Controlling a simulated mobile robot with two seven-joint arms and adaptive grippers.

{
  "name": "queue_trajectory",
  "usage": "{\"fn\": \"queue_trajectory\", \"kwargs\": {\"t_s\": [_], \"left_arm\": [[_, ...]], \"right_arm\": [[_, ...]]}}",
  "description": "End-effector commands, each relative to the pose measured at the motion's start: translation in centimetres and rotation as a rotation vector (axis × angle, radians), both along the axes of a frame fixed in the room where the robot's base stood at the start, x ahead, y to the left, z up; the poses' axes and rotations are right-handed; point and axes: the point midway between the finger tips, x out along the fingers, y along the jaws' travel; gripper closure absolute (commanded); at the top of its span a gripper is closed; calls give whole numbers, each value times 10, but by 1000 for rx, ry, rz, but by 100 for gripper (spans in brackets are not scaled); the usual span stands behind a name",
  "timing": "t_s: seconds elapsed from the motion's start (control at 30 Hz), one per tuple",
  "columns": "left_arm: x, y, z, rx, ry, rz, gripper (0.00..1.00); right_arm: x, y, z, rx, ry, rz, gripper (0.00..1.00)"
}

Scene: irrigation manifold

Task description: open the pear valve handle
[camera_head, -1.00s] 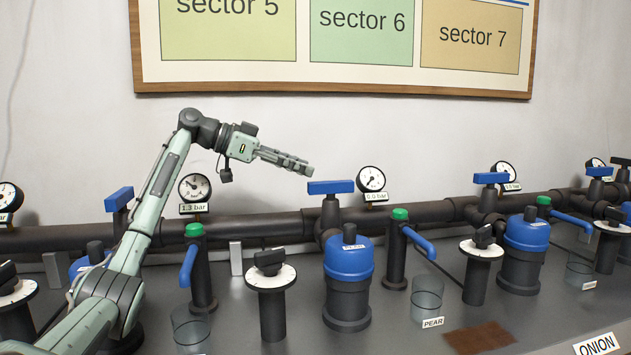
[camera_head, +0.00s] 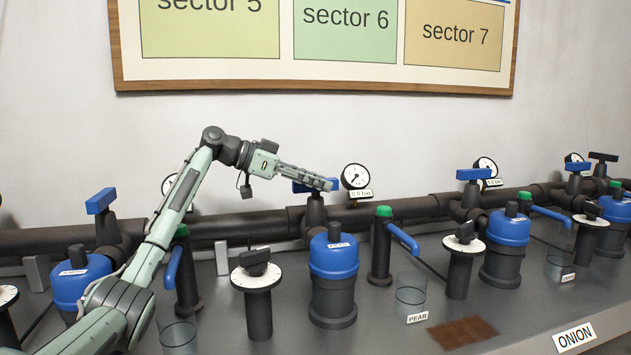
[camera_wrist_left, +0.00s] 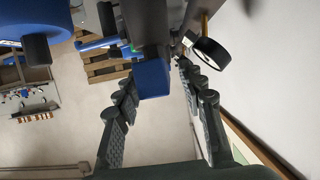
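The blue handle (camera_head: 300,187) beside the pear filter sits on a dark valve stem on the long pipe, partly hidden behind my left gripper (camera_head: 326,184). The PEAR label (camera_head: 417,318) stands by a clear cup (camera_head: 410,295) in front of this section. My left gripper's fingers are spread in the left wrist view (camera_wrist_left: 155,88). The blue end of the handle (camera_wrist_left: 153,78) shows between them; I cannot tell whether they touch it. My right gripper is in neither view.
A white pressure gauge (camera_head: 355,177) stands right behind the handle. A blue-topped filter (camera_head: 333,258) and a green-capped post with a blue lever (camera_head: 403,238) stand in front. Other blue valve handles (camera_head: 101,200) sit along the pipe. The wall is close behind.

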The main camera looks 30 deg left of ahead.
Motion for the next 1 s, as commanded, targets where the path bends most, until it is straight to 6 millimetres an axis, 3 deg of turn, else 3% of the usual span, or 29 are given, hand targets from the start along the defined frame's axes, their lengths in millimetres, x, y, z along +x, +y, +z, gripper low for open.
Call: {"fn": "queue_trajectory", "kwargs": {"t_s": [0.07, 0.33, 0.67, 1.0], "left_arm": [[0, 0, 0, 0, 0, 0, 67], [0, 0, 0, 1, -1, 0, 100], [-1, 0, 0, 4, 0, 20, 100], [-1, -1, -1, 8, -2, 207, 100]], "right_arm": [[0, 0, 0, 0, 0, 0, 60], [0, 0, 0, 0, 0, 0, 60], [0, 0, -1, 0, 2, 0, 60], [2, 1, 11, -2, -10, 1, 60]]}}
